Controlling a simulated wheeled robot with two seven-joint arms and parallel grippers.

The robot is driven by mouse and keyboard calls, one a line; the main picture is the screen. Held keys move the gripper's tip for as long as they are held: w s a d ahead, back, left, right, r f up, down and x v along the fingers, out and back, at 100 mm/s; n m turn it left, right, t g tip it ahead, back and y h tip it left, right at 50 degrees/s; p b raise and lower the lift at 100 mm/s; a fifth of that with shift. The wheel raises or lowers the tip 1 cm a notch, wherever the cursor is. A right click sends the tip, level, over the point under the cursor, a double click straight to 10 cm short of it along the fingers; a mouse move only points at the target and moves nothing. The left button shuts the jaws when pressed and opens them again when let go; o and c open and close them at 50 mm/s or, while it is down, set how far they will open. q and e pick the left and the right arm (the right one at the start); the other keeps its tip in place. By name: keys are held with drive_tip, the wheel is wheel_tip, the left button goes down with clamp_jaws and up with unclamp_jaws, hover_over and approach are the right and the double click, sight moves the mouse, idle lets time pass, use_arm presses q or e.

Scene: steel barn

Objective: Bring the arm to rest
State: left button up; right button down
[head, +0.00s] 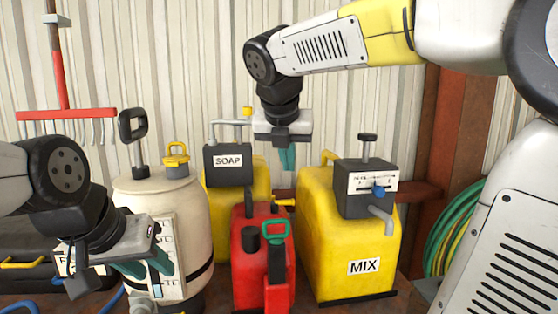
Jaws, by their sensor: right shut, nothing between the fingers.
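My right gripper (287,158) hangs from the arm that comes in from the right. Its teal fingers point down and are shut with nothing between them. It is in front of the wall, above the gap between the SOAP container (222,163) and the yellow MIX container (335,240), and touches neither as far as I can see. My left gripper (148,268) is low at the left, in front of the cream tank (195,205). Its two teal fingertips show apart, with no held object visible.
A red rake (65,113) is on the corrugated wall. A green hose coil (452,225) hangs at the right, by a rusty post (445,130). Free room is above the containers.

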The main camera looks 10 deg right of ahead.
idle(0.3)
drive_tip(key=s+f+m+y, duration=0.1)
drive_tip(key=s+f+m, duration=0.3)
drive_tip(key=m, duration=0.6)
drive_tip(key=s+d+f+m+y, duration=0.1)
drive_tip(key=s+f+m, duration=0.3)
drive_tip(key=m, duration=0.6)
drive_tip(key=s+d+f+m+y, duration=0.1)
drive_tip(key=s+f+m+y, duration=0.1)
drive_tip(key=s+f+m, duration=0.3)
drive_tip(key=s+m, duration=0.3)
drive_tip(key=m, duration=0.3)
drive_tip(key=shift+y, duration=0.3)
